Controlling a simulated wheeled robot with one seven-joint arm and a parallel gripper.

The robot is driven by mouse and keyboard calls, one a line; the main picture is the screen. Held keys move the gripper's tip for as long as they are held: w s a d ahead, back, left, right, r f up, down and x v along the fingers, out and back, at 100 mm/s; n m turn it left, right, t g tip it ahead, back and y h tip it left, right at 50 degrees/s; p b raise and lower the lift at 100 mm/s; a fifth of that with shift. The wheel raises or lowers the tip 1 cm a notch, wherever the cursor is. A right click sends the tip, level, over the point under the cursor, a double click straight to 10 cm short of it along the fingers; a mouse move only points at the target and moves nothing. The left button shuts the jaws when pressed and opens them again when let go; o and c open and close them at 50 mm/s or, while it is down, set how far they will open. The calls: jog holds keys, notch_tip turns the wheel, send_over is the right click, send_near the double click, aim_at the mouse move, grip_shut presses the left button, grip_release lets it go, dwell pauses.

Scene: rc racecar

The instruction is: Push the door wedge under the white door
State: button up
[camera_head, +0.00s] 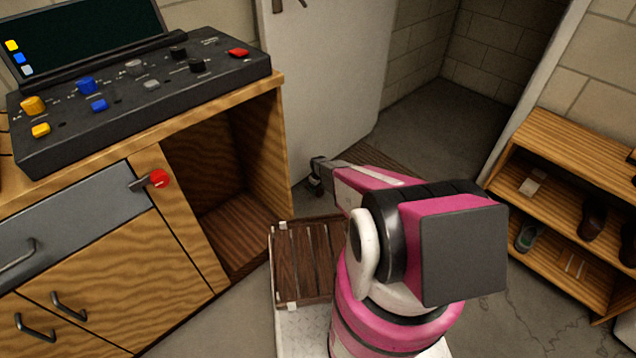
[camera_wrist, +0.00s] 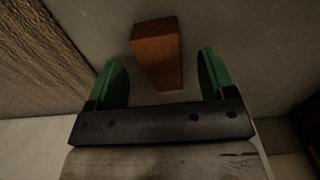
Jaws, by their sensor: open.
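The white door (camera_head: 325,85) stands ajar at the top middle of the head view, its lower part partly behind my arm. My gripper (camera_head: 317,178) is low in front of the door, small and partly hidden by my arm. In the wrist view my gripper (camera_wrist: 160,66) is open, with green fingertips apart. The door wedge, an orange-brown block (camera_wrist: 158,52), lies ahead of and between the fingertips, with a visible gap on each side. I cannot make out the wedge in the head view. Whether it touches the door cannot be told.
A wooden cabinet (camera_head: 115,285) with a control console (camera_head: 140,95) stands on the left. A slatted wooden piece (camera_head: 308,262) is beside my arm. A wooden shelf (camera_head: 545,130) with shoes stands on the right. Bare floor (camera_head: 430,135) shows in the doorway.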

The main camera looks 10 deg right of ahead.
aim_at(318, 189)
jog(key=shift+f, duration=1.55)
jog(key=c, duration=1)
jog(key=shift+w, duration=0.1)
jog(key=shift+w+a, duration=0.85)
jog(key=shift+w, duration=0.3)
jog(key=shift+w+a, duration=0.8)
jog(key=shift+w, duration=0.3)
